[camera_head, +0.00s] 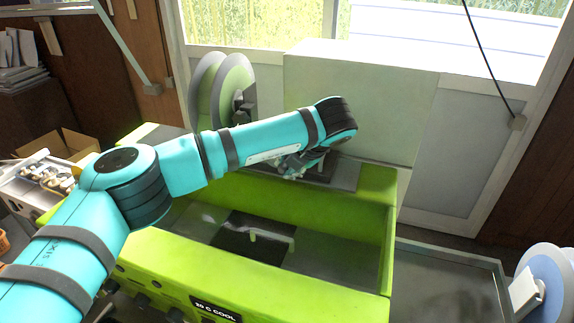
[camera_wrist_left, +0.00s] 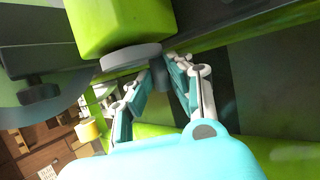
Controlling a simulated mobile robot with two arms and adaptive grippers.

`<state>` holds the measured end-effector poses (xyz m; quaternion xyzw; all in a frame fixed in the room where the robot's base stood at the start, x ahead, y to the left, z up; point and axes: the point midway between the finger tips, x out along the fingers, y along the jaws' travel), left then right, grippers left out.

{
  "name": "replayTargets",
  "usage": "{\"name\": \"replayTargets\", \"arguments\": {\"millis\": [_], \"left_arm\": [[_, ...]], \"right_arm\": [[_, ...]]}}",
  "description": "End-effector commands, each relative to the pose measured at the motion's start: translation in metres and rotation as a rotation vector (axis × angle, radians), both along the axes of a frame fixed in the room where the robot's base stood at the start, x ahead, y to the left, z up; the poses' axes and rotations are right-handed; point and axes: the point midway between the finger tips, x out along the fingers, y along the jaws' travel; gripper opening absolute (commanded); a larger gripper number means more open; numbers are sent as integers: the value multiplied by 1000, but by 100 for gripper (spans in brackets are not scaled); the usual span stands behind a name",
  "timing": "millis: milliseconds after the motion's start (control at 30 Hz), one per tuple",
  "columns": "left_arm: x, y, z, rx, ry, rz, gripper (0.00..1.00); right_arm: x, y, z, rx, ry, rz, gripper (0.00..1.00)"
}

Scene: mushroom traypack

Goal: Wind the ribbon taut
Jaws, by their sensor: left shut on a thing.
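My left gripper (camera_head: 298,165) reaches over the green machine (camera_head: 375,215) to its back ledge, partly hidden by its own wrist. In the left wrist view its fingers (camera_wrist_left: 160,82) close around a small dark handle (camera_wrist_left: 160,72). The handle is beside a grey disc (camera_wrist_left: 130,57) under a green block (camera_wrist_left: 120,22). A large reel (camera_head: 207,88) with grey and green discs stands at the machine's back, left of the gripper. A pale blue and white reel (camera_head: 550,290) is at the right edge. I cannot make out the ribbon or its tension. My right gripper is not in view.
The machine's open trough (camera_head: 330,255) has a dark plate with a small pale peg. A grey metal tray (camera_head: 445,262) is to the right. A pale panel (camera_head: 360,100) stands behind. Cardboard boxes (camera_head: 65,145) and a white tray of small items (camera_head: 25,190) are at left.

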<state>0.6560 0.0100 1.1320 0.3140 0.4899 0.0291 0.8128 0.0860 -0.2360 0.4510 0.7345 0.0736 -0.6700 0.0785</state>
Motion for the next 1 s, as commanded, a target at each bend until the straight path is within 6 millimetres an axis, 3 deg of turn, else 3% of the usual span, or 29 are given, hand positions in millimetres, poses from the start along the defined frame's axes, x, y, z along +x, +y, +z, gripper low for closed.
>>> {"name": "replayTargets", "arguments": {"millis": [100, 133, 300, 667, 1000], "left_arm": [[0, 0, 0, 0, 2, -1, 0], [0, 0, 0, 0, 2, -1, 20], [0, 0, 0, -1, 1, 0, 40], [-4, -3, 6, -1, 0, 0, 40], [-38, -28, 59, -1, -2, -3, 40]], "right_arm": [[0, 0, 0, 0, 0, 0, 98], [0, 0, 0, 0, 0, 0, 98], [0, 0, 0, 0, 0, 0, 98], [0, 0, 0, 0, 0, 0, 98], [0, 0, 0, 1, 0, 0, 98]]}}
